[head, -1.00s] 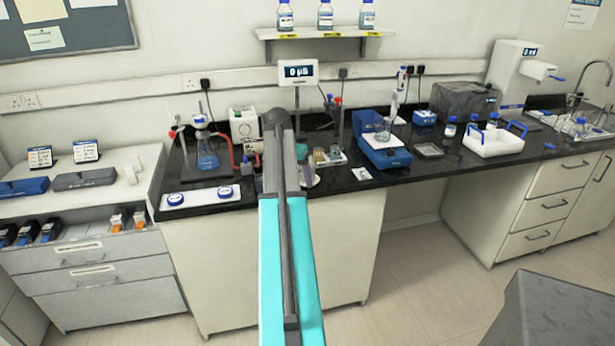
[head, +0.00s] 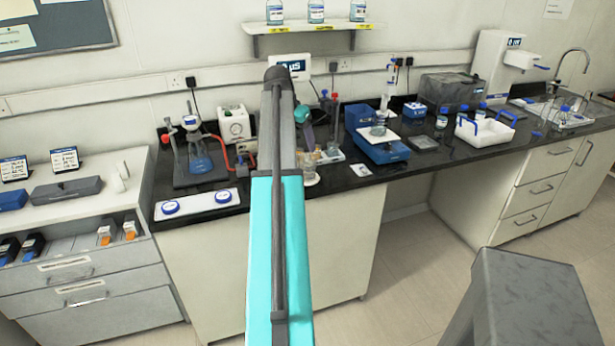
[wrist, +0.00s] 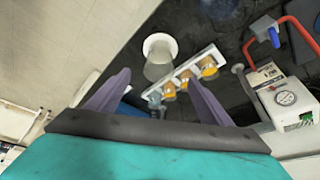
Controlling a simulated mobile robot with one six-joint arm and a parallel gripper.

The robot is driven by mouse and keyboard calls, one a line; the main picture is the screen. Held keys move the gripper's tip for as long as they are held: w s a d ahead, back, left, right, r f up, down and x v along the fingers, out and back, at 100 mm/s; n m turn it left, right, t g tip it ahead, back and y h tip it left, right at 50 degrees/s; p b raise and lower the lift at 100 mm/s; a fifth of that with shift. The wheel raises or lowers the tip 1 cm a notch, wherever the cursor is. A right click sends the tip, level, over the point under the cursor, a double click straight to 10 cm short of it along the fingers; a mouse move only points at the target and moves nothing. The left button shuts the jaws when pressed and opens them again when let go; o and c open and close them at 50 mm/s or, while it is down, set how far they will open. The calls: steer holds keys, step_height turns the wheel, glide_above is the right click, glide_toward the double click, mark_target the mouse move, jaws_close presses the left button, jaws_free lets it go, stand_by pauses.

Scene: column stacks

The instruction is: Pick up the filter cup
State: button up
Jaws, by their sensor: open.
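The filter cup (wrist: 160,58) appears to be the pale, translucent, rimmed cup in the wrist view, standing near the bench edge. In the head view a small clear cup (head: 309,178) stands at the front of the bench, just right of my arm. My gripper (wrist: 158,76) is open, with its two purple fingers spread and nothing between them. The cup lies just beyond the fingertips, apart from them. In the head view one purple finger (head: 309,137) shows above and behind the cup; my arm hides the rest.
A white dial unit (wrist: 287,99) and red tubing (wrist: 297,32) lie to the right. On the black bench are a blue balance (head: 381,152), a flask stand (head: 198,160) and a white caddy (head: 484,131).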

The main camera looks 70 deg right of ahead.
mark_target(307, 165)
steer(key=shift+s+d, duration=0.1)
steer(key=shift+s, duration=0.05)
steer(key=shift+p+x, duration=0.95)
steer(key=shift+x, duration=3.4)
steer(key=shift+s, duration=0.1)
steer(key=shift+f, duration=0.1)
steer(key=shift+p+x, duration=0.85)
steer(key=shift+x, duration=0.45)
steer(key=shift+p+x, duration=0.3)
steer(key=shift+x, duration=0.95)
steer(key=shift+c, duration=0.5)
steer(key=c, duration=1.1)
